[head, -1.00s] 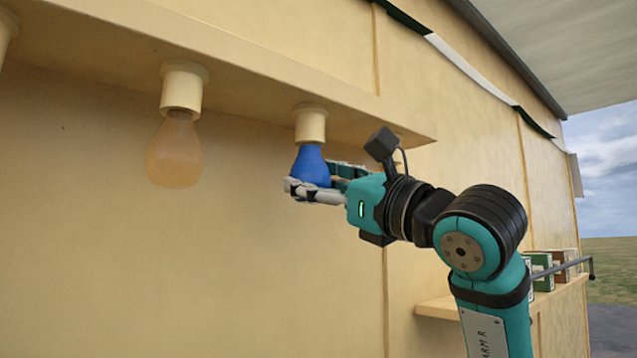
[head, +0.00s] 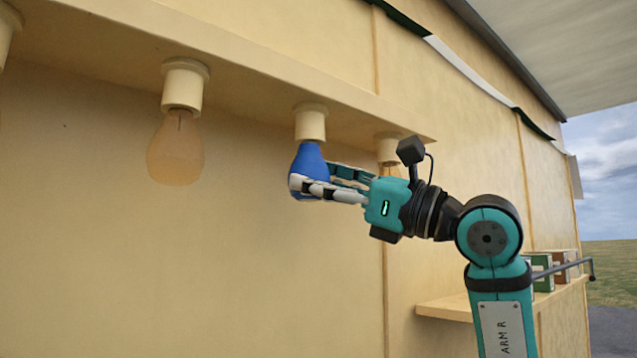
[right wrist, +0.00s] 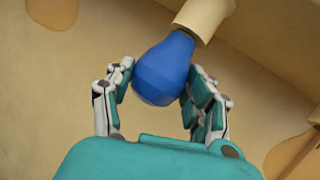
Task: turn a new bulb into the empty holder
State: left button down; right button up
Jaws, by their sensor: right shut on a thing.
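A blue bulb (head: 309,160) hangs neck up at a cream holder (head: 310,122) under the beam. Its neck meets the holder's lower opening; how far it is in cannot be seen. My right gripper (head: 308,188) is shut on the bulb's round lower part, coming from the right. In the right wrist view the blue bulb (right wrist: 163,70) sits between the two fingers (right wrist: 158,92), with its neck against the holder (right wrist: 205,15). My left gripper is not in view.
A clear amber bulb (head: 175,150) hangs in a holder (head: 184,85) to the left. Another holder (head: 388,148) is partly behind my right gripper. A shelf (head: 445,306) with several boxes (head: 541,268) is at lower right. The wall below the beam is bare.

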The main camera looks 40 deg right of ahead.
jog(key=shift+g+y, duration=0.3)
jog(key=shift+y, duration=0.2)
jog(key=shift+f, duration=0.4)
jog(key=shift+d+r, duration=0.15)
jog(key=shift+r, duration=0.2)
dwell(0.4)
jog(key=shift+r, duration=0.15)
jog(key=o, duration=1.2)
